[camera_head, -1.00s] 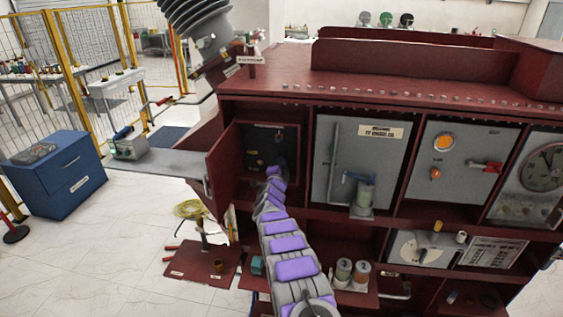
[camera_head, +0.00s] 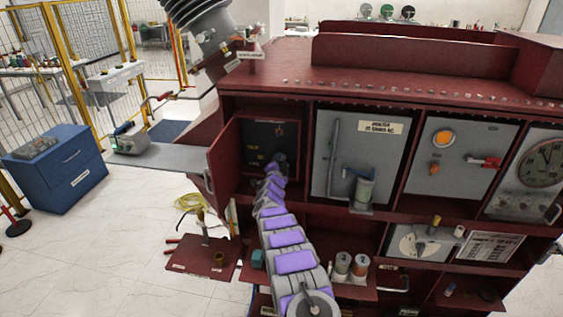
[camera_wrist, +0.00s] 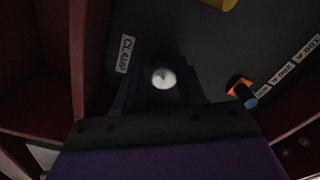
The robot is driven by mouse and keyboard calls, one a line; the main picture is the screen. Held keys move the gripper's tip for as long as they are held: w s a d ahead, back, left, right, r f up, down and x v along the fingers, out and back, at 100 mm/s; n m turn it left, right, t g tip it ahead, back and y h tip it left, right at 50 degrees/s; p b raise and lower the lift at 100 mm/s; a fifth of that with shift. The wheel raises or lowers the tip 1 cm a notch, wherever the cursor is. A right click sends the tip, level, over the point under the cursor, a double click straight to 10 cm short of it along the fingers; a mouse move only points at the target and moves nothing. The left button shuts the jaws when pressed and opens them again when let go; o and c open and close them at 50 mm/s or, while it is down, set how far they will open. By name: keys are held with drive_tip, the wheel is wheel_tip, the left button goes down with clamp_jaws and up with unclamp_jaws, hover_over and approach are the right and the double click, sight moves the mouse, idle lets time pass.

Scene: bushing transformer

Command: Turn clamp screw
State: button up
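The clamp screw (camera_wrist: 163,78) shows as a pale round head on a dark panel in the wrist view, beside a white CLAMP label (camera_wrist: 125,54). My gripper (camera_wrist: 163,92) is in front of it, with one dark finger on each side of the screw head. The fingers look apart, with dark gaps between them and the head; contact is not visible. In the head view my gripper (camera_head: 281,158) reaches into the open left compartment, in front of the dark panel (camera_head: 262,136). The screw is not distinguishable there.
An orange-and-dark knob (camera_wrist: 241,92) sits right of the screw, near tilted labels (camera_wrist: 290,63). A yellow part (camera_wrist: 222,4) is at the top. Red compartment walls (camera_wrist: 85,45) flank the space. The red door (camera_head: 224,160) stands open at the left.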

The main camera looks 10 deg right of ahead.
drive_tip(key=o, duration=0.3)
drive_tip(key=shift+a+f, duration=0.1)
drive_tip(key=shift+a, duration=0.05)
drive_tip(key=shift+o, duration=0.3)
drive_tip(key=shift+r, duration=0.2)
drive_tip(key=shift+s, duration=0.7)
drive_tip(key=b+v, duration=0.1)
drive_tip(key=v, duration=1.5)
drive_tip(key=shift+a, duration=0.3)
drive_tip(key=shift+w, duration=0.1)
